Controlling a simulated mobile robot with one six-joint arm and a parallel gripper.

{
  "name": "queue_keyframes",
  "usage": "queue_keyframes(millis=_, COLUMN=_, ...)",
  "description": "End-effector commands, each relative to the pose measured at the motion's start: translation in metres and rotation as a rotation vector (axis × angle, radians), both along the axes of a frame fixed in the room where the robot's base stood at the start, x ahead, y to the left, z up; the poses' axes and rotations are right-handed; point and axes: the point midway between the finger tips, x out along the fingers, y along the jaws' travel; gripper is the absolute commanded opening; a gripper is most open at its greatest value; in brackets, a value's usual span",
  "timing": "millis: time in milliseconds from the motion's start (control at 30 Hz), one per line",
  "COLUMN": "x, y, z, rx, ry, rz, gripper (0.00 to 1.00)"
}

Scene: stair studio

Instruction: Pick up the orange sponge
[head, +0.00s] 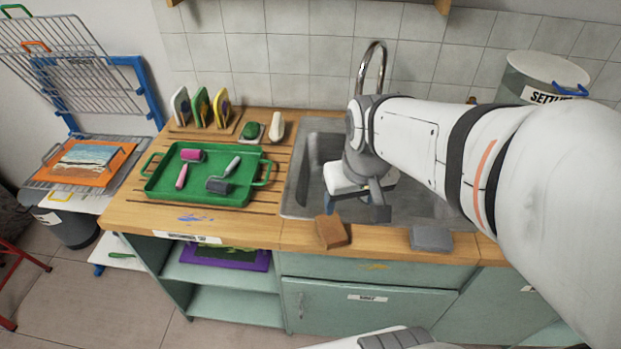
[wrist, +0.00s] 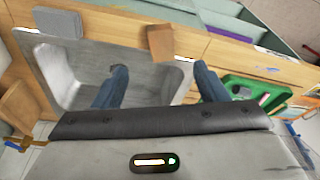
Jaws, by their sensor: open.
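The orange sponge (head: 332,232), a brownish-orange block, lies on the wooden counter just in front of the sink's front edge. In the wrist view the sponge (wrist: 160,42) shows beyond my fingertips, between their lines. My gripper (head: 354,203) is over the sink, behind the sponge and apart from it. In the wrist view my gripper (wrist: 160,70) has its two blue-and-dark fingers spread wide with nothing between them.
The metal sink (head: 300,200) with its tall tap (head: 372,60) lies behind. A grey block (head: 431,238) is on the counter to the right. A green tray (head: 200,195) with two rollers is at left. The counter around the sponge is clear.

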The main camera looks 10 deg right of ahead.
Motion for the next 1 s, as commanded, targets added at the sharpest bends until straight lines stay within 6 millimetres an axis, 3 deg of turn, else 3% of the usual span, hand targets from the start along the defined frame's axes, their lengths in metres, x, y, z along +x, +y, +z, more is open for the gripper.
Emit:
queue_keyframes(millis=33, x=0.014, y=0.001, z=-0.017, rx=-0.002, ry=0.035, rz=0.008, gripper=0.71)
queue_keyframes(millis=200, x=0.055, y=0.003, z=-0.066, rx=-0.009, ry=0.118, rz=0.029, gripper=0.84)
queue_keyframes(millis=400, x=0.087, y=0.005, z=-0.118, rx=-0.014, ry=0.191, rz=0.047, gripper=0.84)
queue_keyframes(millis=600, x=0.099, y=0.006, z=-0.144, rx=-0.017, ry=0.223, rz=0.056, gripper=0.84)
queue_keyframes(millis=1000, x=0.102, y=0.004, z=-0.181, rx=-0.017, ry=0.229, rz=0.057, gripper=0.84)
